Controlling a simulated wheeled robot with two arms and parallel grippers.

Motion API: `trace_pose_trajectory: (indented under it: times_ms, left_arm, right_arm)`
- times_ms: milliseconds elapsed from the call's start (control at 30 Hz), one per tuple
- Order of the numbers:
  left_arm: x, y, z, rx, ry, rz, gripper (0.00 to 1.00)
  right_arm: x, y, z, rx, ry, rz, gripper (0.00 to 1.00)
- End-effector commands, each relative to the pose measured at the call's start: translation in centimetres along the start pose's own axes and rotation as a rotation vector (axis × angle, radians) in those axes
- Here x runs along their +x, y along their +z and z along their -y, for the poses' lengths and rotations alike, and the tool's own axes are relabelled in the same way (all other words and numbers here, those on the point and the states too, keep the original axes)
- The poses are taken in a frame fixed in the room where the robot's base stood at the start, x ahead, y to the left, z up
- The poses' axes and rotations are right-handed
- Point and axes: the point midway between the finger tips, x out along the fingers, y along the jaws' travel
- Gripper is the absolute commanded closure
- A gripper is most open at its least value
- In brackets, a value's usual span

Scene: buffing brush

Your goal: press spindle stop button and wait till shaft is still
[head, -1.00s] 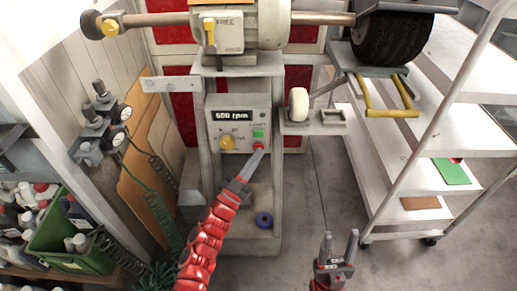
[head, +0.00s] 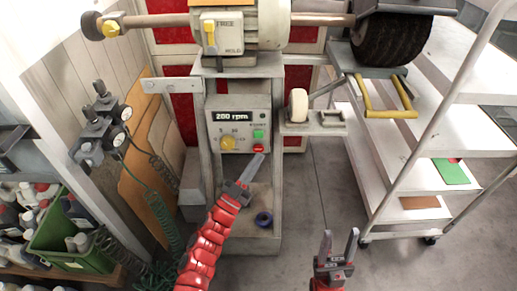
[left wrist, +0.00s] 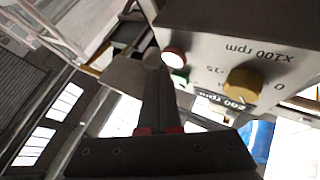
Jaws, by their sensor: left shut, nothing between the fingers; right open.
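The control panel (head: 239,119) is on the front of the machine stand. Its display (head: 233,115) reads 200 rpm. The red stop button (head: 258,148) sits below a green button (head: 258,134), with a yellow knob (head: 228,143) to the left. My left gripper (head: 260,158) is shut and empty, its tips just below the red button. In the left wrist view, the tips (left wrist: 158,72) are close to the pale, reddish-rimmed button (left wrist: 173,57); contact is unclear. The spindle shaft (head: 325,19) carries a dark brush wheel (head: 392,38). My right gripper (head: 340,240) is open and empty.
A white shelf cart (head: 440,140) stands at the right. Gauges (head: 118,140) with coiled hoses and a green crate (head: 72,240) are at the left. A blue roll (head: 264,219) lies on the stand's base. The floor between stand and cart is clear.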

Motion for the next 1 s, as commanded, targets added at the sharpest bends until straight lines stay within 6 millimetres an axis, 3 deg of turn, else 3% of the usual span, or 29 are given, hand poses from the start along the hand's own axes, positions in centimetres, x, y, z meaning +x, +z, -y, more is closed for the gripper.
trace_pose_trajectory:
  times_ms: [533, 1000]
  left_arm:
    - [-3.1, -2.3, -2.3, -0.001, 0.000, 0.002, 1.00]
    - [-3.4, -2.5, -2.5, 0.001, 0.000, -0.001, 1.00]
  right_arm:
    - [1.4, -0.2, -0.1, 0.000, 0.000, 0.000, 0.50]
    - [1.4, -0.2, -0.1, 0.000, 0.000, 0.000, 0.50]
